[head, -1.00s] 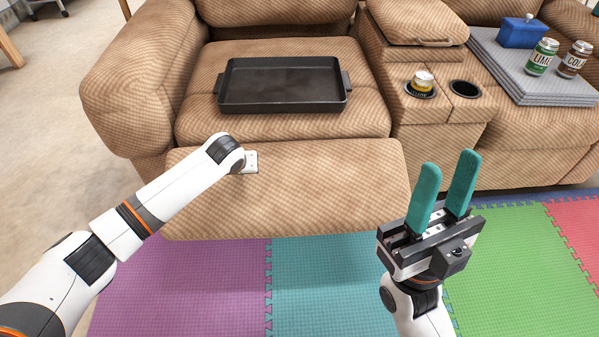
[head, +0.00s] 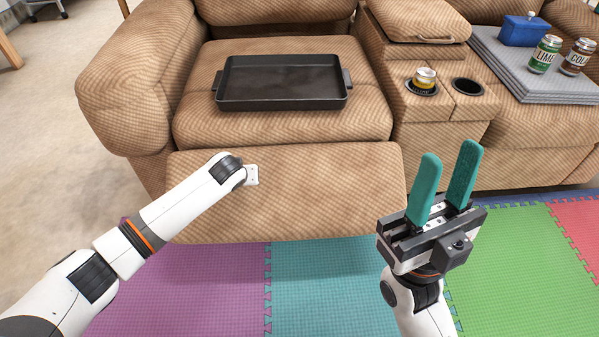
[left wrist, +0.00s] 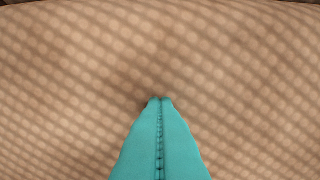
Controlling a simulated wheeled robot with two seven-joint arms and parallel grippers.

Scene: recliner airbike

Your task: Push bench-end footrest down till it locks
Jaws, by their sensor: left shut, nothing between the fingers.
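The tan footrest (head: 320,190) juts out from the front of the left recliner seat, above the floor mats. It also fills the left wrist view (left wrist: 70,90). My left gripper's teal fingers (left wrist: 161,100) are closed together with nothing between them, their tips at or very near the footrest fabric; I cannot tell whether they touch. In the head view my left arm and wrist hide those fingers. My right gripper (head: 446,172) is open and empty, fingers pointing up, to the right of the footrest. I cannot see any lock.
A black tray (head: 283,83) lies on the left seat. A grey board (head: 530,70) on the right seat bears a blue box (head: 524,31) and two cans. Foam mats (head: 330,285) cover the floor.

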